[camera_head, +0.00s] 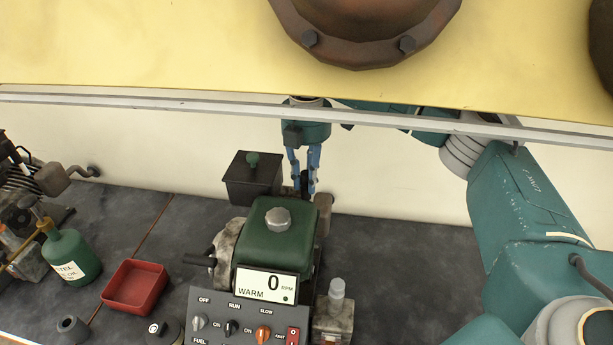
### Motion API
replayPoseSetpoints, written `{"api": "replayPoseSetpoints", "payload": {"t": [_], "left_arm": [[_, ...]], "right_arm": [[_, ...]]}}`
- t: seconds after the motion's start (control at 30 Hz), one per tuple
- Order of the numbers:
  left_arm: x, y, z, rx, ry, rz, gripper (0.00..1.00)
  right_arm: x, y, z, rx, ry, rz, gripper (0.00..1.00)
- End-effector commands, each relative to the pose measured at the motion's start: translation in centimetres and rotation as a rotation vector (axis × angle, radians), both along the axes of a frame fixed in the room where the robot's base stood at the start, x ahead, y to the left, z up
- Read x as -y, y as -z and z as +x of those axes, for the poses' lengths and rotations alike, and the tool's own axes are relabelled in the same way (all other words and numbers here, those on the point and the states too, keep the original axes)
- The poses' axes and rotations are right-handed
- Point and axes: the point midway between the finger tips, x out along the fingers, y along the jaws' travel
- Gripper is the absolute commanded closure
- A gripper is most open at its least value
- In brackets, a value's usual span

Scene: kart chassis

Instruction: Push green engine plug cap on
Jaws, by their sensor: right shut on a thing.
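The green engine (277,240) stands on the dark worktop, with a silver cap on its top. My right gripper (305,188) points down just behind the engine, near its far right corner. Its blue fingers are shut on a small dark piece that looks like the plug cap (304,184). The engine top and the fingers hide the lower part of this piece, so I cannot tell whether it is seated on the plug. My left gripper is not in view.
A dark lidded box (252,182) stands left of the gripper. A control panel (248,318) stands in front of the engine. A red tray (134,287) and a green bottle (70,257) are on the left. A pale rail (210,107) crosses above.

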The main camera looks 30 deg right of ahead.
Motion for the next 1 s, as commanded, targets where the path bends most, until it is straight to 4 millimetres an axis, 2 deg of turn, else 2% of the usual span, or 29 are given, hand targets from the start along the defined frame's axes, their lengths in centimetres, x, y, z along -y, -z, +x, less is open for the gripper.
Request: {"api": "replayPoseSetpoints", "payload": {"t": [0.17,0.2,0.27,0.57,0.67,0.77,1.0], "left_arm": [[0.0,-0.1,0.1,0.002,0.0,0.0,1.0],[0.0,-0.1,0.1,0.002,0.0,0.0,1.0],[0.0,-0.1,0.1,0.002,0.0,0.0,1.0],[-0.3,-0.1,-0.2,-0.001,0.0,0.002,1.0],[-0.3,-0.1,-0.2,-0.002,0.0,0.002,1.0],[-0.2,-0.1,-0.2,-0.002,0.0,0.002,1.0],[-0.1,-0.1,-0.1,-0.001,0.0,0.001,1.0]], "right_arm": [[-0.1,0.4,-0.2,-0.009,-0.003,0.0,1.0],[-0.1,0.4,-0.2,-0.009,-0.003,0.0,0.72],[-0.1,0.4,-0.2,-0.009,-0.003,0.0,0.6],[-0.1,0.2,-0.1,-0.005,-0.001,0.0,0.6],[-0.1,-0.5,0.0,-0.003,-0.001,0.001,0.6],[-0.1,-2.0,0.0,-0.002,-0.002,0.0,0.6],[-0.1,-7.2,0.1,-0.003,-0.001,0.001,0.6]]}}
